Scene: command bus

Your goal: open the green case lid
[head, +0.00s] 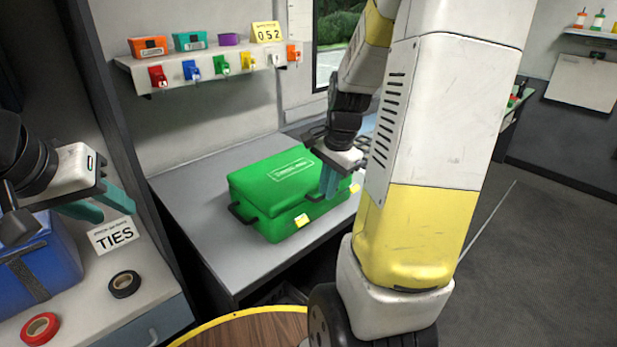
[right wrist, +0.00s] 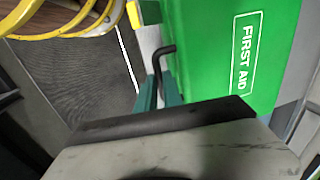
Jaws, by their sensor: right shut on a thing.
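The green case (head: 282,180) stands on the grey table with its lid down. Its lid reads FIRST AID in the right wrist view (right wrist: 245,55). Yellow latch tabs show on its front, and a black handle (head: 241,213) sits at its left front. My right gripper (head: 330,182) is at the case's right front, with its teal fingers shut on another black handle (right wrist: 163,55); the fingers hide part of it. My left gripper (head: 100,204) is open and empty, off to the left above a white counter.
A blue bag (head: 40,268), a TIES card (head: 113,235), a black tape roll (head: 124,284) and a red tape roll (head: 40,329) are on the left counter. A shelf (head: 125,62) with boxes and keys is behind. The table (head: 190,215) left of the case is clear.

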